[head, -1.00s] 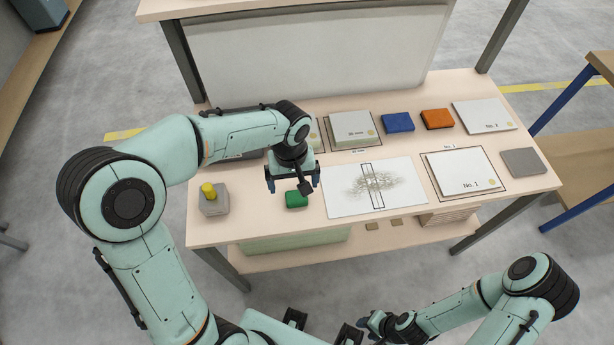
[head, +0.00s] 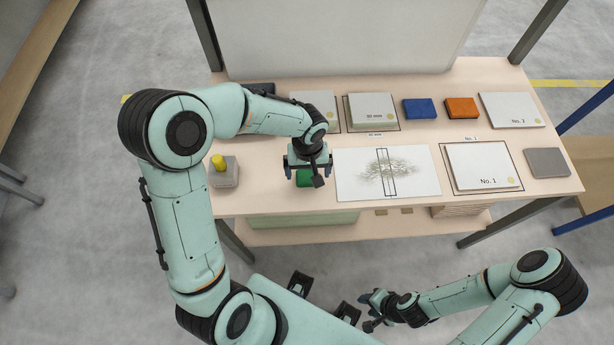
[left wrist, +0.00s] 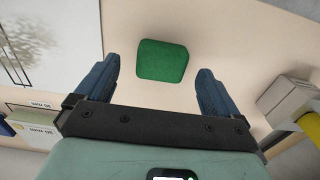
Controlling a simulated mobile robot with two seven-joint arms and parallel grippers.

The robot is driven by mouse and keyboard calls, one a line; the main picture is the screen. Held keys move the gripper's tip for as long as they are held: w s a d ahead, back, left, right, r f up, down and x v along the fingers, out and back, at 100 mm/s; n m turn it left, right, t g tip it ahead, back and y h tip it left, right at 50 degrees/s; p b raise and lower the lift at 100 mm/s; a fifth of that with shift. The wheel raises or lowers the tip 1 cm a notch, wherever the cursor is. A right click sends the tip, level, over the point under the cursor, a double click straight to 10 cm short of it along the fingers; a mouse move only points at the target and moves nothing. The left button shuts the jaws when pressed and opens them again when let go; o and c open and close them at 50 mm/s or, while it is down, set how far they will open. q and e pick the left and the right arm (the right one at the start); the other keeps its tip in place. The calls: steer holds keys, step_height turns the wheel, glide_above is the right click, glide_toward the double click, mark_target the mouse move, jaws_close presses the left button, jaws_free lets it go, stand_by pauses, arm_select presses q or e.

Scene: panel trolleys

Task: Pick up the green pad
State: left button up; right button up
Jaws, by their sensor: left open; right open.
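The green pad (head: 304,179) lies flat on the table near its front edge, left of the white sheet with the grey pattern. My left gripper (head: 308,174) is open above the pad and partly hides it in the head view. In the left wrist view the whole pad (left wrist: 163,60) shows just beyond the fingertips, roughly centred between the two blue fingers (left wrist: 160,75). The fingers do not appear to touch it. My right gripper (head: 370,312) is open and empty, low in front of the table.
A grey block with a yellow knob (head: 225,172) stands left of the pad. The patterned sheet (head: 350,187) lies right of it. Blue (head: 420,108) and orange (head: 462,107) pads and white panels line the back. A No. 1 panel (head: 480,160) and a grey pad (head: 547,162) lie right.

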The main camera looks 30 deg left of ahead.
mark_target(307, 175)
arm_select(q)
step_height(307, 175, down, 3)
steer(key=shift+a+f, duration=0.1)
steer(key=shift+f, duration=0.05)
steer(key=c, duration=1)
steer(key=shift+c, duration=0.2)
step_height(307, 175, up, 20)
steer(key=p, duration=0.1)
steer(key=shift+p, duration=0.4)
arm_select(e)
steer(key=shift+w+r, duration=0.9)
steer(key=shift+r, duration=0.25)
